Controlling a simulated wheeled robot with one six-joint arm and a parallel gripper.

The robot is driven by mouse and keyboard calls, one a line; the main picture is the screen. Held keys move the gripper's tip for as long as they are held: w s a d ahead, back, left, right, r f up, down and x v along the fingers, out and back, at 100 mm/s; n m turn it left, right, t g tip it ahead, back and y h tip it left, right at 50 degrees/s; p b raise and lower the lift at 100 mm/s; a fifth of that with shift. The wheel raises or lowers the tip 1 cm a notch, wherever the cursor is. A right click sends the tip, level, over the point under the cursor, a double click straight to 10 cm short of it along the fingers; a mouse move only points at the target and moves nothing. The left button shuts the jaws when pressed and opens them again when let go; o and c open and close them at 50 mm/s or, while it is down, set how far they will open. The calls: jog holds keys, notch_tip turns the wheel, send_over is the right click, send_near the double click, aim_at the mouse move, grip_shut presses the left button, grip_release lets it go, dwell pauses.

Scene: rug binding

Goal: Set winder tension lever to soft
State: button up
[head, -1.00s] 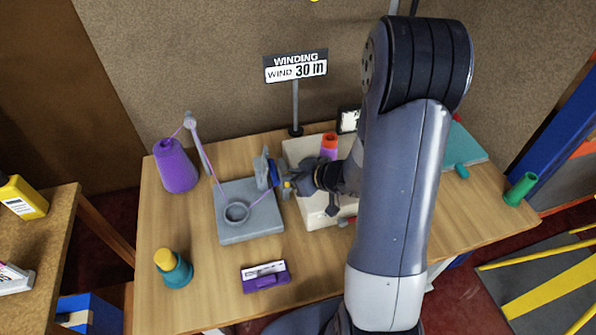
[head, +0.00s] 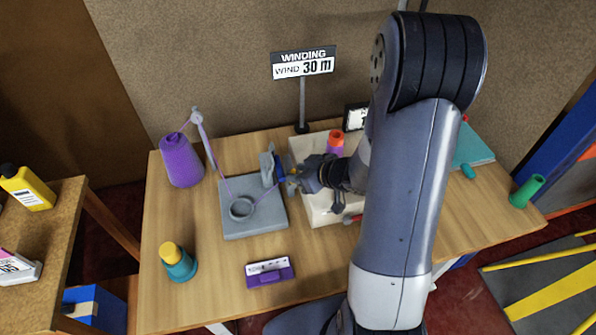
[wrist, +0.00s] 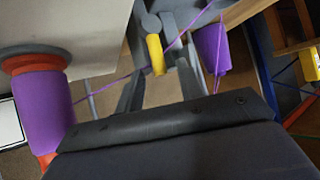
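The winder has a cream box (head: 312,212) joined by purple yarn to a grey plate (head: 265,222) with a round ring guide (head: 242,208). A small yellow cylindrical grip (wrist: 155,54), seemingly the tension lever's handle, shows in the wrist view on a grey part. My gripper (head: 290,184) is at the plate's right edge, beside an upright grey piece and a blue part (head: 280,167). In the wrist view my gripper's fingers (wrist: 158,92) stand apart, with the yellow grip just past the gap. Contact cannot be told. The lever's setting marks are not readable.
A purple yarn cone (head: 181,162) stands at the back left, with an orange-and-purple spool (head: 335,143) on the box. A teal spool with yellow top (head: 178,262) and a purple label holder (head: 270,273) sit in front. A sign (head: 303,64) reads "WIND 30 m".

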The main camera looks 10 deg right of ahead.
jog(key=p+v, duration=0.2)
jog(key=v, duration=0.8)
jog(key=shift+r, duration=0.2)
jog(key=shift+f, duration=0.1)
